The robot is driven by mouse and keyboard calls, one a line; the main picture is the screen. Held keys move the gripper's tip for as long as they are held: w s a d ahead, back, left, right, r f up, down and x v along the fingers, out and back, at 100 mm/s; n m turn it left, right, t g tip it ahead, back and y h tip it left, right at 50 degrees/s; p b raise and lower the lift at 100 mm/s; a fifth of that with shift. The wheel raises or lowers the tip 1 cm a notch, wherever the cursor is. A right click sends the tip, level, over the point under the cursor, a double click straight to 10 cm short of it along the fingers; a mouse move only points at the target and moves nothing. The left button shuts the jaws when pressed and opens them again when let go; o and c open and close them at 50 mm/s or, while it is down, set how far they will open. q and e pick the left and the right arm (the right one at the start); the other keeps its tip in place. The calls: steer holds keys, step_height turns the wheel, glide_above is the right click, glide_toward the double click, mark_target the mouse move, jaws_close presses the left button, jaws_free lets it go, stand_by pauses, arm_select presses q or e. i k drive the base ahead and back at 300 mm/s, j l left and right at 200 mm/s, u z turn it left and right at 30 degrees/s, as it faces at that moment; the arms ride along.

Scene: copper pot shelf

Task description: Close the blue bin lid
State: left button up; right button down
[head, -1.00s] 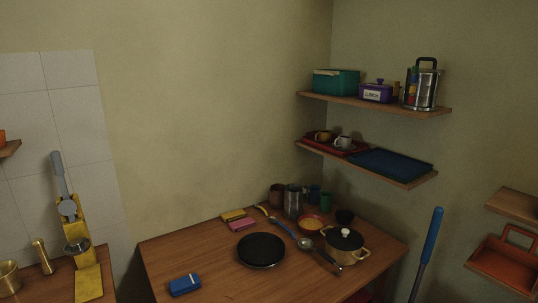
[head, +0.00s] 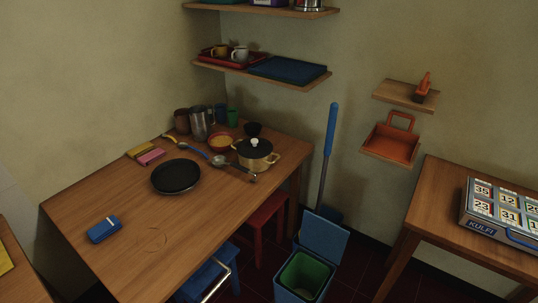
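The blue bin (head: 293,291) stands on the dark floor at the bottom centre-right of the head view, partly cut off by the frame edge. Its blue lid (head: 325,237) is open, tilted up at the back of the bin. A green liner or inner bucket (head: 303,273) shows inside. Neither of my grippers is in view.
A wooden table (head: 130,213) with a black pan (head: 176,176) and a pot (head: 254,154) stands left of the bin. A red stool (head: 266,213) and a blue stool (head: 204,277) sit under its edge. A blue-handled pole (head: 330,135) stands behind the bin. Another table (head: 432,215) is at right.

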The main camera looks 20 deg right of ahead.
mark_target(324, 236)
steer(key=z, duration=1)
